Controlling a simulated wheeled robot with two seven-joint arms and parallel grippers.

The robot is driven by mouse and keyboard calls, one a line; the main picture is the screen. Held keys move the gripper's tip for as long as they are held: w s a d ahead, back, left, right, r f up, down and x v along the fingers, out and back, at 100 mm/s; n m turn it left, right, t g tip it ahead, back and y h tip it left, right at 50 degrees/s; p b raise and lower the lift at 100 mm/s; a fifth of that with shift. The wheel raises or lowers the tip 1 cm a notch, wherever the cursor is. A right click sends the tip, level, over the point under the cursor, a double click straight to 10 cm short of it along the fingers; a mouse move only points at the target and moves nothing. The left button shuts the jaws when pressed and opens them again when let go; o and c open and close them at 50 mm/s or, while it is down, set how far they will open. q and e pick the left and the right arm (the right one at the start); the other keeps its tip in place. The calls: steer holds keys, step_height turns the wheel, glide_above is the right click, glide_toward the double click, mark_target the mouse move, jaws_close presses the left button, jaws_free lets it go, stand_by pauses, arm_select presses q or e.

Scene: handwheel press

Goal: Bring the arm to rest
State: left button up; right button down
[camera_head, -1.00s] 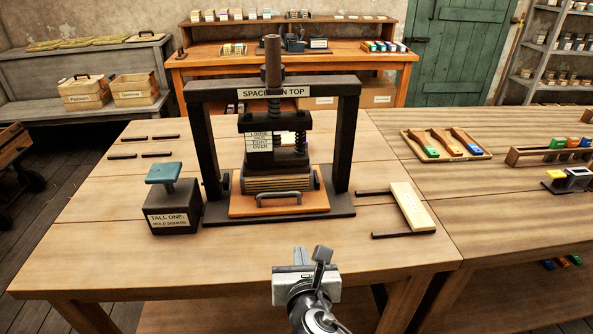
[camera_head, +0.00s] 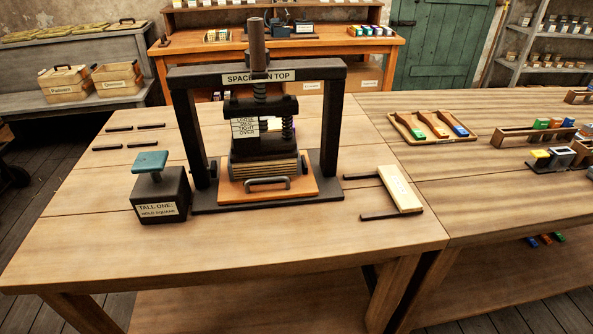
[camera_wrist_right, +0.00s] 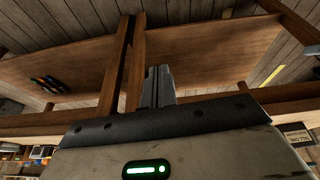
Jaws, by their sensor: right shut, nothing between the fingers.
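My right gripper (camera_wrist_right: 158,84) shows only in the right wrist view, its two narrow fingers together and empty. Wooden table legs and a wide brown board show past it, along with plank flooring. Neither gripper shows in the head view. The handwheel press (camera_head: 338,140) stands on the table with its dark frame and a label reading "SPACER ON TOP". Its upright screw post (camera_head: 257,42) rises above the crossbeam. A stack (camera_head: 264,166) sits under the platen on an orange board (camera_head: 300,188) with a grey handle.
A dark block with a teal top (camera_head: 150,162) stands left of the press. A pale labelled block (camera_head: 400,190) and dark bars lie to its right. Trays of coloured pieces (camera_head: 432,126) are on the right-hand table (camera_head: 500,205). The table's front strip is clear.

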steer(key=w+a+f+t+y, duration=0.2)
steer(key=w+a+f+t, duration=0.2)
steer(key=f, duration=0.5)
steer(key=shift+w+a+f+n+t, duration=0.15)
steer(key=shift+w+a+n+t, duration=0.35)
steer(key=shift+t, duration=0.6)
